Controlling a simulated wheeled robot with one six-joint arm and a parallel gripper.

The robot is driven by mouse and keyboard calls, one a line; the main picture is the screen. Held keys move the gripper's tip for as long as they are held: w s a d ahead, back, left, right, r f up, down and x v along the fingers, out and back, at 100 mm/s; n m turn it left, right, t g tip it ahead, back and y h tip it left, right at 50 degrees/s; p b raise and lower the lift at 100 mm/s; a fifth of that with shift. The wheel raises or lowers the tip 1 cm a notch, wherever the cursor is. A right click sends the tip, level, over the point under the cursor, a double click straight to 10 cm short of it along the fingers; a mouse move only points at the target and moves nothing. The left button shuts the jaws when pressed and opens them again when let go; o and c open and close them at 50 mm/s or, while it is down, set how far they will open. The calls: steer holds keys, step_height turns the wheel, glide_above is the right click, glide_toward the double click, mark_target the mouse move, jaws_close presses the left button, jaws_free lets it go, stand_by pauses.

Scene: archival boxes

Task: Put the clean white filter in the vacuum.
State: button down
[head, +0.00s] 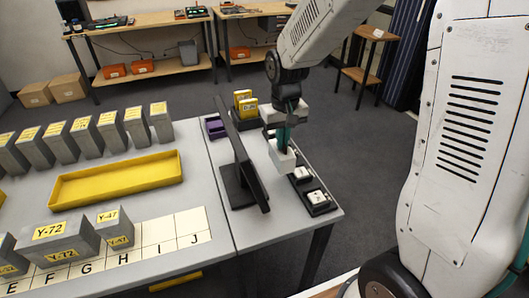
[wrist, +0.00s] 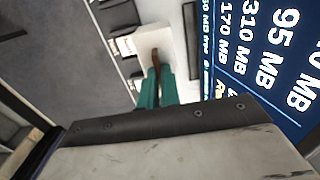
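I see no thing that I can clearly tell is a filter or a vacuum. My gripper (head: 283,149), with teal fingers, points down over the right end of the table. Its fingers are close together at a white block (head: 279,161), and it seems shut on it. In the wrist view the fingertips (wrist: 157,67) meet the white block (wrist: 128,45) at a thin brown part. Whether the block hangs clear or touches the surface is hard to tell. A black tray (head: 327,210) beside it holds smaller white pieces (head: 317,197).
A dark monitor (head: 238,160) stands just left of my gripper; its lit screen (wrist: 260,50) shows in the wrist view. Behind are yellow-labelled items (head: 246,104) and a purple item (head: 215,127). A yellow tray (head: 118,182) and grey labelled boxes (head: 62,242) occupy the left table.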

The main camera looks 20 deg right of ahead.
step_height(320, 180, down, 8)
steer(key=shift+a+f, duration=0.1)
stand_by(0.4)
steer(key=c, duration=1.6)
jaws_free()
steer(key=shift+f, duration=0.1)
